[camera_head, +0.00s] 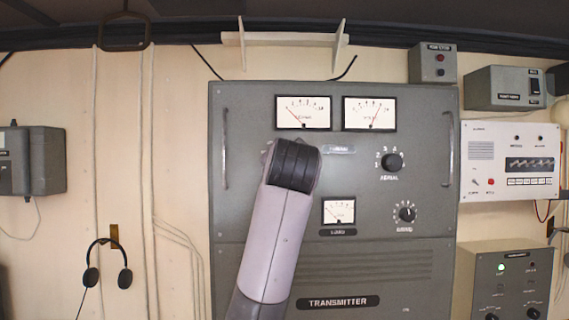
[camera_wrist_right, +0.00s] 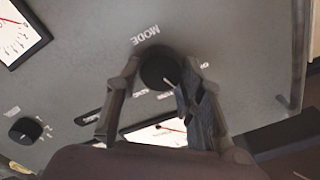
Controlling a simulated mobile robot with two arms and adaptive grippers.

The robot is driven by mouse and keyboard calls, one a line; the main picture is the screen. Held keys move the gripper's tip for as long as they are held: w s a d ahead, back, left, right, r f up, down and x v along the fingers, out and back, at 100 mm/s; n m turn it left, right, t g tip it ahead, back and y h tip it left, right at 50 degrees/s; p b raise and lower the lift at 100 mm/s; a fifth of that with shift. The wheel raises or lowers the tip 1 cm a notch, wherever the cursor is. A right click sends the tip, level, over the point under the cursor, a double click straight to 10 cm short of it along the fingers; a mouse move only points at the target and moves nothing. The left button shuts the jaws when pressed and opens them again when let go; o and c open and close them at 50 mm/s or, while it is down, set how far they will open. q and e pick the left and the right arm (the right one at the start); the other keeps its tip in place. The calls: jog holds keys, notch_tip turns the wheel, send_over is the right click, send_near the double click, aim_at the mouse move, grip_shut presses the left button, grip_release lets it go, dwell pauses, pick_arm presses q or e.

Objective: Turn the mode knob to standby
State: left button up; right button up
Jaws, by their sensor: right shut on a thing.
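The mode knob (camera_wrist_right: 158,71) is a round black knob on the grey transmitter panel (camera_head: 390,240), under the upside-down word MODE in the right wrist view. A short white pointer mark shows on its lower right side. Small position labels around it are partly covered and too blurred to read. My right gripper (camera_wrist_right: 162,78) is shut on the knob, one finger on each side. In the head view my right arm hides the knob and the gripper. My left gripper is not in view.
Two meters (camera_head: 303,112) sit above my arm, with a smaller meter (camera_head: 339,210) to its right. An aerial knob (camera_head: 392,162) and another knob (camera_head: 407,214) are further right. A headset (camera_head: 107,264) hangs on the left wall. A handle (camera_head: 225,148) juts out at the panel's left.

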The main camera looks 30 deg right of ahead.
jog(key=o, duration=1.2)
jog(key=shift+c, duration=0.2)
jog(key=v, duration=1.2)
